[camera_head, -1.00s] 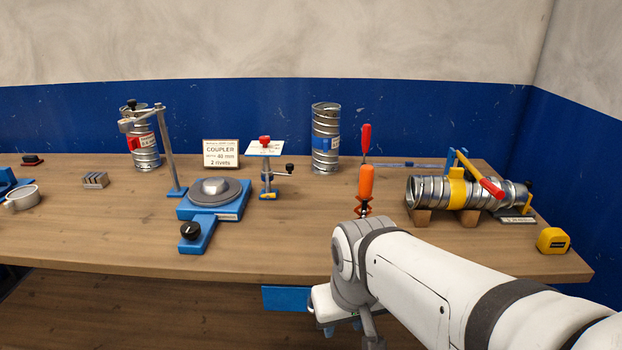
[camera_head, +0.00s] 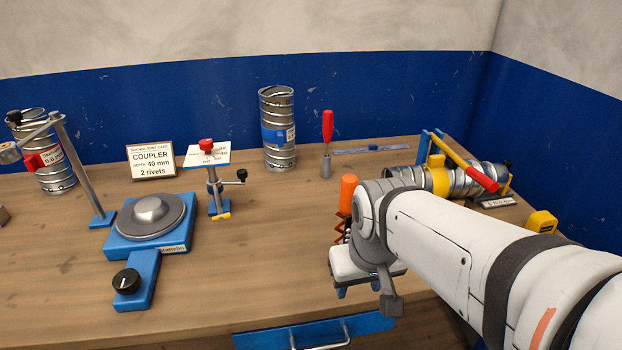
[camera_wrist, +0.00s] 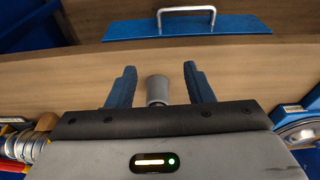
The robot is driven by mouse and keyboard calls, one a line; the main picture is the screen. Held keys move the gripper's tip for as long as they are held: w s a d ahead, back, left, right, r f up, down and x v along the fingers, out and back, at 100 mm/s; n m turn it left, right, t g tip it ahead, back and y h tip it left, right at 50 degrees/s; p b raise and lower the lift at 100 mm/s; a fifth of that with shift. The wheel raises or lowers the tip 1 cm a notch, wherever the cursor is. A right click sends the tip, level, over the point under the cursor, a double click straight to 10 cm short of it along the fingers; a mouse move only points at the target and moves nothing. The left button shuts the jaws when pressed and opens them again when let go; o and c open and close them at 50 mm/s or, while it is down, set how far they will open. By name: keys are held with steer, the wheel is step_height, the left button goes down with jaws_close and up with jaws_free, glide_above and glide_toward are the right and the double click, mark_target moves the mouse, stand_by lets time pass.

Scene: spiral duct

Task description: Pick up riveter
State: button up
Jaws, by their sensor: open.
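The riveter (camera_head: 348,194) appears to be the upright tool with an orange top and orange zigzag linkage, right of the bench's middle in the head view. My arm hides part of it. My gripper (camera_head: 358,291) is in front of it, low near the bench's front edge, fingers downward. In the wrist view my gripper (camera_wrist: 155,82) is open, with a blue finger on each side. A grey cylinder (camera_wrist: 158,88) shows between the fingers, with no visible contact. I cannot tell whether it belongs to the riveter.
A red-handled tool (camera_head: 328,128) stands behind the riveter. A clamped metal duct (camera_head: 466,180) lies to the right, near a yellow tape measure (camera_head: 541,224). A blue turntable fixture (camera_head: 150,218) is to the left. A blue drawer (camera_head: 315,334) with a handle is under the bench edge.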

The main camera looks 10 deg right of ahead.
mark_target(350, 192)
steer(key=shift+o, duration=0.5)
steer(key=w+d+r+n+p, duration=0.1)
steer(key=w+r+n+p, duration=0.1)
steer(key=r, duration=0.5)
steer(key=shift+w+d+n+g+p, duration=0.3)
steer(key=shift+w+p, duration=0.6)
steer(key=shift+w, duration=0.2)
steer(key=w+r+n+p, duration=0.2)
steer(key=w+r, duration=0.1)
steer(key=w+r+n+g+p, duration=0.1)
steer(key=w+r+n, duration=0.1)
steer(key=w+r, duration=0.1)
steer(key=w+r+n+p, duration=0.1)
steer(key=w+r+p, duration=0.1)
steer(key=r, duration=0.1)
steer(key=shift+w+r+n+g+p, duration=0.35)
steer(key=shift+w+n+g, duration=0.05)
steer(key=shift+w+f, duration=0.1)
steer(key=shift+w, duration=0.1)
step_height(350, 192, down, 8)
steer(key=shift+a+r+p, duration=0.15)
steer(key=shift+r+p, duration=0.05)
steer(key=shift+p, duration=0.5)
steer(key=shift+c, duration=0.5)
steer(key=c, duration=1)
